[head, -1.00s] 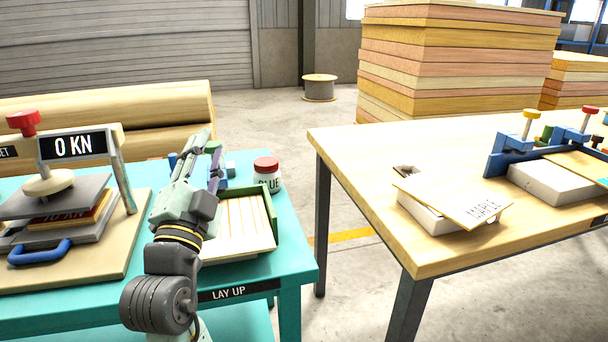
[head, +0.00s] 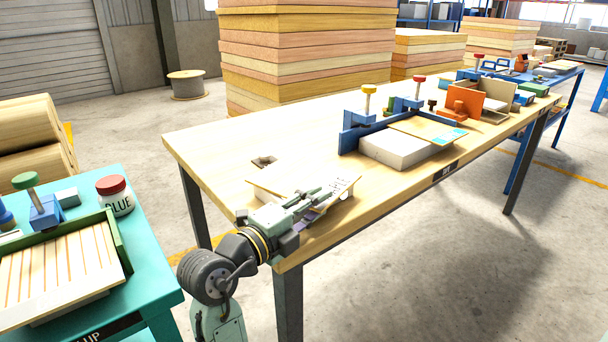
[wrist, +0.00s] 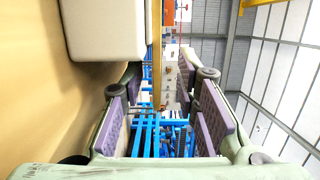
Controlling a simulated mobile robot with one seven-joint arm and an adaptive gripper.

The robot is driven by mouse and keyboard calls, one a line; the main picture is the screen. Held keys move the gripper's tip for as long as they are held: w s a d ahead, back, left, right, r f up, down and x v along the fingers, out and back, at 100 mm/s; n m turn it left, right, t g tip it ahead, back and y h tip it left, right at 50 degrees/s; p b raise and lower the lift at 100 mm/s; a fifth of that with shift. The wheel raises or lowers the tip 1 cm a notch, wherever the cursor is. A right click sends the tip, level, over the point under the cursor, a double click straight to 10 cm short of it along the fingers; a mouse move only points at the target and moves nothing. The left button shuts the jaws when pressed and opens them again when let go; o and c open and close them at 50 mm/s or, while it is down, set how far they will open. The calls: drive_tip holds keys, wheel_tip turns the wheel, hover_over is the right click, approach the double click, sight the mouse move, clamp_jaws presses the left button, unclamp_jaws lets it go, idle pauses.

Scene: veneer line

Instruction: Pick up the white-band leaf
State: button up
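A pale, thin leaf (head: 342,188) lies across a white block at the near left end of the wooden table, overhanging its edge. My gripper hides much of it, and I cannot make out a white band. My gripper (head: 322,197) is at the leaf's near side. In the wrist view my gripper (wrist: 162,82) is open, with purple pads apart. The leaf (wrist: 157,45) shows edge-on as a thin tan strip between the fingers, touching neither pad clearly. The white block (wrist: 104,28) is beside the left finger.
Another leaf with a cyan band (head: 440,132) lies on a second white block (head: 392,150) by a blue clamp fence (head: 350,139). An orange fixture (head: 463,105) stands farther right. The teal table (head: 150,262) with a glue jar (head: 115,198) is at left. The wooden table's front middle is clear.

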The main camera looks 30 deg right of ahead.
drive_tip(key=p+x, duration=0.2)
drive_tip(key=x, duration=0.3)
drive_tip(key=shift+w+d+f, duration=0.1)
drive_tip(key=shift+d, duration=0.35)
clamp_jaws()
